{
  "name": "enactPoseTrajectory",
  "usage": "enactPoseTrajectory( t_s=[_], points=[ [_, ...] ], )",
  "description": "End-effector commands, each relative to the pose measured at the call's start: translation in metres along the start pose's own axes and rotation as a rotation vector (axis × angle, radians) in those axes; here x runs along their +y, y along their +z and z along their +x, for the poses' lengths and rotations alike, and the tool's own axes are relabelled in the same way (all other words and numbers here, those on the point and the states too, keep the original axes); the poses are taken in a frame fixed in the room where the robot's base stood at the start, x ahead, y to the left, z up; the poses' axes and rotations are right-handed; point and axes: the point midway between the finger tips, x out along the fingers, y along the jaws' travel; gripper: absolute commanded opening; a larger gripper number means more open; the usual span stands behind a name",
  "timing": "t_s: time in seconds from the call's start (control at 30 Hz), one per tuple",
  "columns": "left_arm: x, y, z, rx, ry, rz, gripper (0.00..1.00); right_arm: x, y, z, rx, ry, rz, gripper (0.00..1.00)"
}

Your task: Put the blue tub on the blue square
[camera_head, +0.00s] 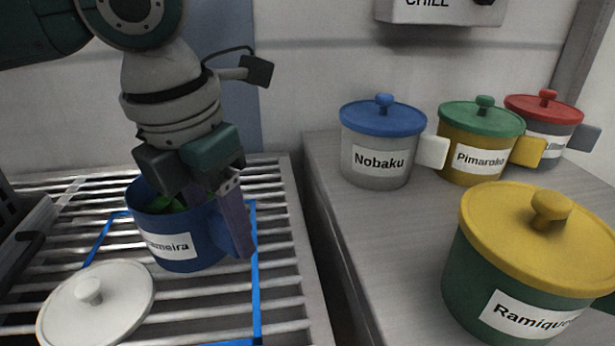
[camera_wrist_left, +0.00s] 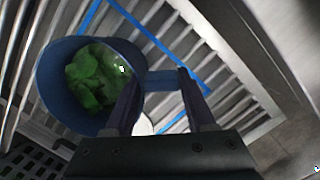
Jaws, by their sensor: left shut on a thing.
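The blue tub (camera_head: 185,240) is open on top, with green leaves inside and a partly hidden label ending in "meira". It is upright over the slatted rack, within the blue outlined square (camera_head: 256,285) toward its far side. I cannot tell whether its base touches the slats. My left gripper (camera_head: 232,220) is shut on the tub's handle (camera_wrist_left: 163,80), its fingers on either side in the left wrist view. The tub (camera_wrist_left: 58,85) and leaves (camera_wrist_left: 92,78) also show there. The tub hides part of the square's outline. My right gripper is out of view.
A white lid (camera_head: 110,300) lies on the rack at the front left, overlapping the outline's left side. On the grey counter to the right stand lidded tubs: Nobaku (camera_head: 380,165), Pimaroko (camera_head: 478,165), a red-lidded one (camera_head: 545,106) and a yellow-lidded one (camera_head: 535,240).

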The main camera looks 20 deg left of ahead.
Motion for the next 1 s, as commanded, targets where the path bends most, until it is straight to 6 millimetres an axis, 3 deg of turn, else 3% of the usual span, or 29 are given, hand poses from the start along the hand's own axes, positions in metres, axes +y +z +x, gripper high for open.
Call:
enactPoseTrajectory(
  t_s=[0.37,0.4,0.67,1.0],
  points=[
    [-0.0001,-0.0002,0.0049,-0.002,0.0,-0.001,0.0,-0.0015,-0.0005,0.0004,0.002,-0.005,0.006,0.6],
    [-0.0003,-0.0006,0.0057,-0.001,0.0,-0.001,0.57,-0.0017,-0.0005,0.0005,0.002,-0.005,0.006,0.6],
    [-0.0003,-0.0006,0.0054,-0.001,0.0,-0.001,0.85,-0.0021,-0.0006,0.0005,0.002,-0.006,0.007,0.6],
    [0.0,0.0008,-0.004,-0.003,0.0,0.0,0.85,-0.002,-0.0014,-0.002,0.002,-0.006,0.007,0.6]
  ],
)
